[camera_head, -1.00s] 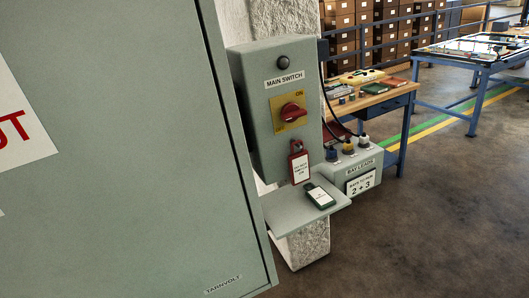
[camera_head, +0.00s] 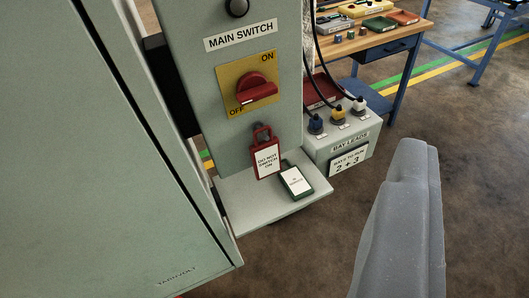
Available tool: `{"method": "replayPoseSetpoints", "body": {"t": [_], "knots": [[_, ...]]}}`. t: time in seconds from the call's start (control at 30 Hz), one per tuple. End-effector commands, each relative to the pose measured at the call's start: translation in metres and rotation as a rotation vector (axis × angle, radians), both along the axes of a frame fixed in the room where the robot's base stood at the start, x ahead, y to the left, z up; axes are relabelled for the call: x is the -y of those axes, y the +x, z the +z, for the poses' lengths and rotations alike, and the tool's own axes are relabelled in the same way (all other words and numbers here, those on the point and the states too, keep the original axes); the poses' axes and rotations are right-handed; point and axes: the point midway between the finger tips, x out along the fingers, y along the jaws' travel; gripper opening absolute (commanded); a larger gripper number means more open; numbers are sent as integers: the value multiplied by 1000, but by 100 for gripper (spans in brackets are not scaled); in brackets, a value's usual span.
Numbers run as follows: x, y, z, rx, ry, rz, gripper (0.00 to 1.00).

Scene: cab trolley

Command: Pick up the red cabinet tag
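The red cabinet tag (camera_head: 265,157) has a white label reading "DO NOT SWITCH ON". It hangs upright by its loop on the front of the grey main switch box (camera_head: 205,100), below the red rotary switch (camera_head: 257,91), close above a small shelf (camera_head: 245,203). A green tag (camera_head: 296,181) with a white label lies on that shelf, just right of the red tag. One grey finger of my gripper (camera_head: 405,220) shows at the lower right, apart from both tags and nearer to me. The other finger is out of view, so I cannot tell how far apart they are.
A large grey-green cabinet door (camera_head: 90,160) fills the left side. The grey bay leads box (camera_head: 340,150), with several coloured plugs and black cables, stands right of the shelf. A wooden workbench (camera_head: 395,30) is behind it. Open floor lies to the right.

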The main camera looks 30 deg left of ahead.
Motion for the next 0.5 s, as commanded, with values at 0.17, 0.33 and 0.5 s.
{"method": "replayPoseSetpoints", "body": {"t": [0.17,0.33,0.5], "knots": [[3,5,1,0,-6,-8,70],[18,49,-1,11,-74,-70,80],[43,123,-13,46,-217,-80,80]]}}
